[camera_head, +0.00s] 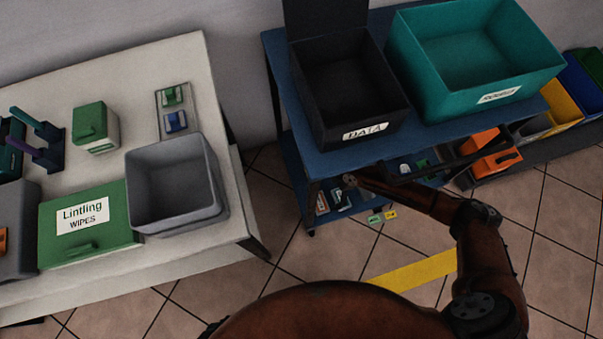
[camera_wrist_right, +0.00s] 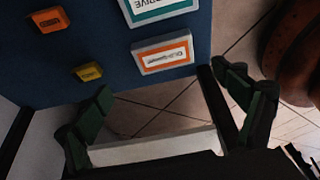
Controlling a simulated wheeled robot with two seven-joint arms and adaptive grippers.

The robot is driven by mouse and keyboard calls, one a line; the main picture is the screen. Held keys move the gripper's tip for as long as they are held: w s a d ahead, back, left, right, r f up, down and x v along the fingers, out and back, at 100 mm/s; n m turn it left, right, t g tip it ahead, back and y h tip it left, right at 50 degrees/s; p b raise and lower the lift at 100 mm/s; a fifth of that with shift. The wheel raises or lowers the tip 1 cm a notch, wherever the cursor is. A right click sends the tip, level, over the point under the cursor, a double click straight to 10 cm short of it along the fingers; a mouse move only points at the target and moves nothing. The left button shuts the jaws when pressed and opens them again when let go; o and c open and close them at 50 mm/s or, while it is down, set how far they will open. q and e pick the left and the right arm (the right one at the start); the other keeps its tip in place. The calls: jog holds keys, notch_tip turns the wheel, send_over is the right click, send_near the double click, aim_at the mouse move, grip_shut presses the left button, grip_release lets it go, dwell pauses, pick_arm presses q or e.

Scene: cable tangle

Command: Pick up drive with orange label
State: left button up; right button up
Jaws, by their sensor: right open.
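The drive with the orange label (camera_wrist_right: 163,54) is a white box with an orange-framed label, lying on a blue surface near its edge in the right wrist view. My right gripper (camera_wrist_right: 168,90) is open, with dark green fingers left and right below the drive in the picture. The drive lies beyond the fingertips, with nothing between the fingers. A drive with a teal-framed label (camera_wrist_right: 160,10) lies just above it, cut off by the frame. In the head view my right arm reaches to the blue cart's lower shelf. My left gripper is not in view.
An orange block (camera_wrist_right: 48,19) and a yellow block (camera_wrist_right: 88,71) lie left of the drive. On the cart's top stand a black DATA bin (camera_head: 350,95) and a teal bin (camera_head: 470,50). A white table (camera_head: 180,70) with a grey bin (camera_head: 175,185) stands at left.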

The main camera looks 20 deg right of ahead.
aim_at(320, 202)
jog(key=shift+b+x, duration=0.5)
jog(key=shift+x, duration=0.9)
jog(key=f+b, duration=0.1)
jog(key=f, duration=0.1)
jog(key=s+f+b, duration=0.1)
jog(key=shift+a+f+b, duration=0.3)
jog(key=shift+a, duration=0.05)
jog(key=shift+a+f+b, duration=0.25)
jog(key=shift+f+b, duration=0.1)
jog(key=shift+f, duration=0.15)
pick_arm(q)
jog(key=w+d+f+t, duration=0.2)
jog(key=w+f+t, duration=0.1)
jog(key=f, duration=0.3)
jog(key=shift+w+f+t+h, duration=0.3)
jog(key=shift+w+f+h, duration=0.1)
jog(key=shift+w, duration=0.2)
pick_arm(e)
jog(key=shift+r, duration=0.1)
jog(key=c, duration=1.3)
